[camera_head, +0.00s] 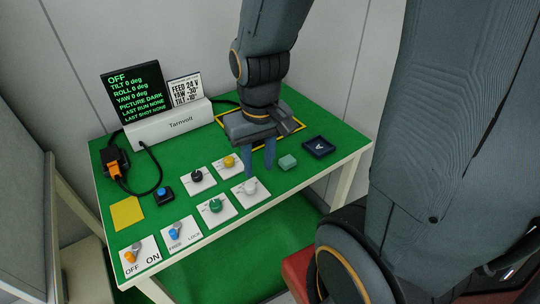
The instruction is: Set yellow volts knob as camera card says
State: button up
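The yellow knob (229,161) sits on a small white plate at the back of the knob group; its scale is too small to read. A white card (185,91) stands beside the screen and reads FEED 24 V, then YAW -30 and a TILT line whose number is unclear. My gripper (259,162) points down just right of the yellow knob, behind the white knob (250,187). Its two blue fingers are apart, with nothing seen between them. Whether the fingers touch the table is unclear.
A black knob (196,175) and a green knob (215,206) are nearby. An orange OFF/ON switch (130,256) and a blue FREE/LOCK switch (174,234) are in front. A teal block (288,162) and dark tray (319,147) lie right. The screen (135,92) reads OFF, PICTURE DARK.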

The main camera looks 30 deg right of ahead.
aim_at(228, 161)
jog(key=z, duration=1.65)
jog(key=k, duration=0.45)
jog(key=u, duration=1.4)
jog(key=i, duration=0.5)
